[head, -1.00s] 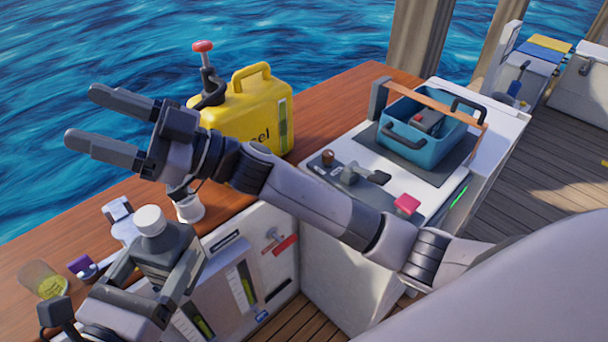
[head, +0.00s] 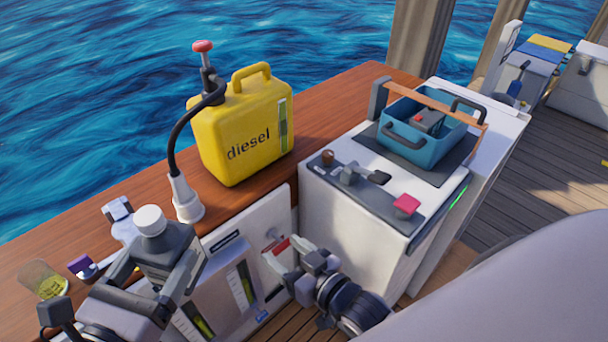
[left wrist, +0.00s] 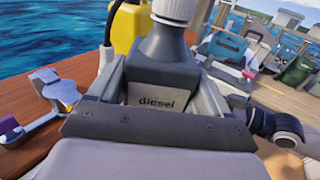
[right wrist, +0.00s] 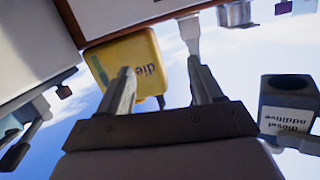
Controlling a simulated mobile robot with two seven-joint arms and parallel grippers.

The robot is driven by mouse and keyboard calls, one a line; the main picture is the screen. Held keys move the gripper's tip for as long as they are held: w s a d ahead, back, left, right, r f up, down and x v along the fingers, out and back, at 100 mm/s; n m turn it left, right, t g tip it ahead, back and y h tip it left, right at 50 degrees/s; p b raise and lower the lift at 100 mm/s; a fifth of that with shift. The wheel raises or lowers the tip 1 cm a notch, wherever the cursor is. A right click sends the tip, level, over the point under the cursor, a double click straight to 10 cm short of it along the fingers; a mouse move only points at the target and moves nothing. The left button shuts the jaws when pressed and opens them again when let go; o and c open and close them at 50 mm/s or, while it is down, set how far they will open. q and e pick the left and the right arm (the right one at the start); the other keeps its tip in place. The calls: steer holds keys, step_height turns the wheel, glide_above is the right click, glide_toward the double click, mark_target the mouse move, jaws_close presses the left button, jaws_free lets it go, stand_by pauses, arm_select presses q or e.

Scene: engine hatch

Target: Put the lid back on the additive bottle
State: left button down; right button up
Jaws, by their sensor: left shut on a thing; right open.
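The dark grey additive bottle (head: 165,245) stands upright in my left gripper (head: 158,262), whose fingers are shut on its sides. In the left wrist view, the bottle (left wrist: 165,78) shows part of its "diesel" label. The white lid (head: 150,220) sits on top of the bottle's neck. It is cut off at the top of the left wrist view (left wrist: 170,10), and I cannot tell how tight it is. My right gripper (head: 283,252) is open and empty, low in front of the white panel, to the right of the bottle. The right wrist view shows the bottle (right wrist: 288,120) from below.
A yellow diesel canister (head: 240,135) stands on the wooden ledge (head: 335,100), with a hose to a white funnel (head: 187,200). A clear cup (head: 45,280) and a purple item (head: 82,266) are at left. A white console with a blue crate (head: 415,140) is at right.

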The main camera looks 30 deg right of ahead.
steer(key=s+d+f+g+h, duration=0.2)
steer(key=s+d+f+g, duration=0.2)
steer(key=s+f, duration=0.5)
steer(key=s+d, duration=0.2)
steer(key=s, duration=0.1)
steer(key=shift+f+g, duration=0.15)
steer(key=shift+g, duration=0.15)
steer(key=shift+w, duration=0.1)
arm_select(q)
steer(key=w+a+n+t+y+b, duration=0.25)
steer(key=w+a+y, duration=0.2)
steer(key=a, duration=0.55)
steer(key=w+a+n+t+y+b, duration=0.1)
steer(key=w+a+n+y+b, duration=0.3)
steer(key=a, duration=0.5)
steer(key=a+r+n+y+b, duration=0.2)
steer(key=a+r+y, duration=0.2)
steer(key=a, duration=0.5)
steer(key=a+r+n+y+b, duration=0.2)
steer(key=a+r+n+y, duration=0.1)
steer(key=a, duration=0.6)
steer(key=shift+w+a+r+y, duration=0.25)
steer(key=shift+w+r+y, duration=0.1)
steer(key=shift+y, duration=0.5)
arm_select(e)
step_height(320, 180, down, 8)
steer(key=a, duration=0.1)
steer(key=shift+w, duration=0.3)
steer(key=shift+f, duration=0.1)
